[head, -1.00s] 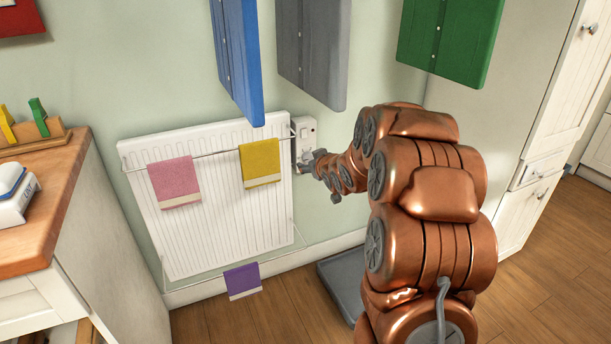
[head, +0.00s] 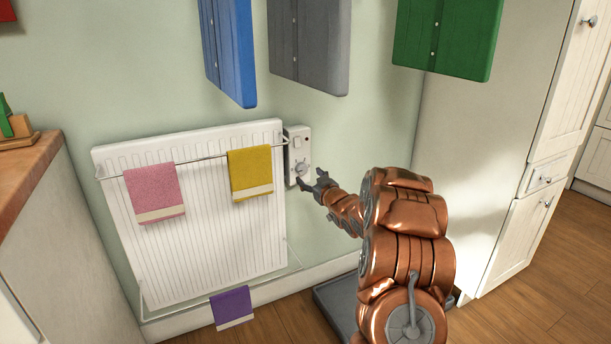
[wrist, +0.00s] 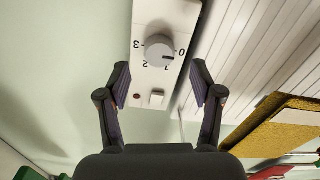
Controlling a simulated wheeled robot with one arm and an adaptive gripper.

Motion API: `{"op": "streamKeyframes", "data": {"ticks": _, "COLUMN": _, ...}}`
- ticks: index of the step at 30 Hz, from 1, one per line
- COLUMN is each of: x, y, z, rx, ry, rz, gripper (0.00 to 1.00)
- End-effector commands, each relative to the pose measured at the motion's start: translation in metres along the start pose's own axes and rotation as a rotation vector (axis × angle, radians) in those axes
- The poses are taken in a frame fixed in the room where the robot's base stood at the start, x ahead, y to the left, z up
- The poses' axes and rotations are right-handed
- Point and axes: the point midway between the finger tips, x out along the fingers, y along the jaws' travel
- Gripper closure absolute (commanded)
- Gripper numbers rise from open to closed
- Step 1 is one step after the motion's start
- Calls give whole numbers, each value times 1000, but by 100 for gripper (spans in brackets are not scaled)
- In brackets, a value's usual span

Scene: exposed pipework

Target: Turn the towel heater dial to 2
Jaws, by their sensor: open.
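The towel heater's white control box (head: 291,160) is on the wall at the radiator's right edge. Its round grey dial (wrist: 160,51) faces my gripper in the wrist view, with marks 0, 1, 2 and 3 around it. The dial's dark pointer line lies on the side of 0 and 1, away from 2; its exact setting is hard to tell. My gripper (wrist: 161,82) is open and empty, its fingers spread wider than the dial and apart from it. In the head view my gripper (head: 311,181) is just in front of the box, close to the dial.
A white radiator (head: 200,230) with pink (head: 154,190) and yellow (head: 250,170) towels on its rail is left of the dial. A rocker switch (wrist: 157,98) and small red light (wrist: 137,96) share the box. A purple towel (head: 232,306) hangs low.

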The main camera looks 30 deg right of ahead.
Motion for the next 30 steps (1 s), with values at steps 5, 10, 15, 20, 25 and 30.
{"op": "streamKeyframes", "data": {"ticks": 5, "x": 21, "y": 0, "z": 0, "rx": -2, "ry": 4, "rz": 1, "gripper": 34}}
{"op": "streamKeyframes", "data": {"ticks": 10, "x": 34, "y": 1, "z": 1, "rx": -1, "ry": -1, "rz": 2, "gripper": 34}}
{"op": "streamKeyframes", "data": {"ticks": 15, "x": 42, "y": 2, "z": 1, "rx": -1, "ry": -1, "rz": 3, "gripper": 34}}
{"op": "streamKeyframes", "data": {"ticks": 20, "x": 44, "y": 2, "z": 0, "rx": 0, "ry": -1, "rz": 4, "gripper": 34}}
{"op": "streamKeyframes", "data": {"ticks": 25, "x": 44, "y": 3, "z": 0, "rx": 0, "ry": -1, "rz": 4, "gripper": 34}}
{"op": "streamKeyframes", "data": {"ticks": 30, "x": 43, "y": 3, "z": 0, "rx": -1, "ry": -1, "rz": 4, "gripper": 50}}
